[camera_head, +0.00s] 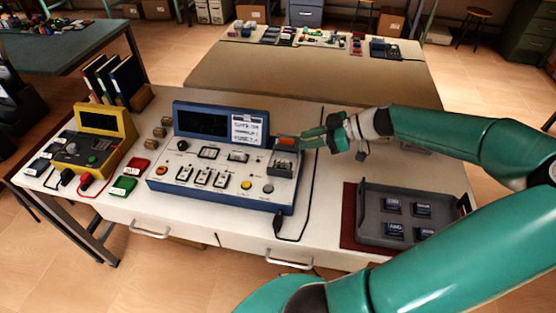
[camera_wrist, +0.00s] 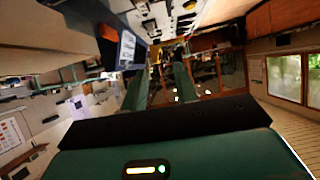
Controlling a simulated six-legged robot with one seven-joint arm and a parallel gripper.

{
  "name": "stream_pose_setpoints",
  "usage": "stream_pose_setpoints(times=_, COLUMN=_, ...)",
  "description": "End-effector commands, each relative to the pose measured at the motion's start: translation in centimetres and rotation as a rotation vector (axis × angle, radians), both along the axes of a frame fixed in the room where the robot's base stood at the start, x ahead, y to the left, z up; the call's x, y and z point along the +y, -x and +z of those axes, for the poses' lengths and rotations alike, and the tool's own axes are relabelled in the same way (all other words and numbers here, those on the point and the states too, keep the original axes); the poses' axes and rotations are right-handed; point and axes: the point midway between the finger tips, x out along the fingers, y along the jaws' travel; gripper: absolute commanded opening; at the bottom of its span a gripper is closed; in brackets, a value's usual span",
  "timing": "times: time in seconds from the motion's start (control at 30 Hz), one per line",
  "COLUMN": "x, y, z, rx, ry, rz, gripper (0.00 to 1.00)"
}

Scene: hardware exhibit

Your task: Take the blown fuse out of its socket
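The blue-and-white test panel (camera_head: 215,190) stands on the white bench in the head view. A dark socket block (camera_head: 283,166) sits at its upper right corner. A small orange piece (camera_head: 285,141), perhaps the fuse, shows just above this block. My gripper (camera_head: 290,140) reaches in from the right, its teal fingers level with the orange piece; I cannot tell whether they touch it. In the wrist view my gripper's fingers (camera_wrist: 162,68) stand apart, with no clear object between them. The inside of the socket is too small to make out.
A grey tray (camera_head: 362,222) with several dark blue labelled blocks lies on a red mat at the right. A yellow meter (camera_head: 95,140), red and green boxes and binders stand at the left. A black cable (camera_head: 303,205) runs beside the panel's right side.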

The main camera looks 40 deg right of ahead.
Motion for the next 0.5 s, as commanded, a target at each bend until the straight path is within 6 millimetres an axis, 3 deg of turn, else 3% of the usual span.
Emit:
stream_pose_setpoints(times=0.17, x=-0.9, y=0.7, z=-0.3, rx=-0.045, ry=0.006, rz=-0.013, gripper=0.29)
stream_pose_setpoints(times=0.5, x=-0.9, y=0.7, z=-6.7, rx=-0.041, ry=0.003, rz=-0.011, gripper=0.29)
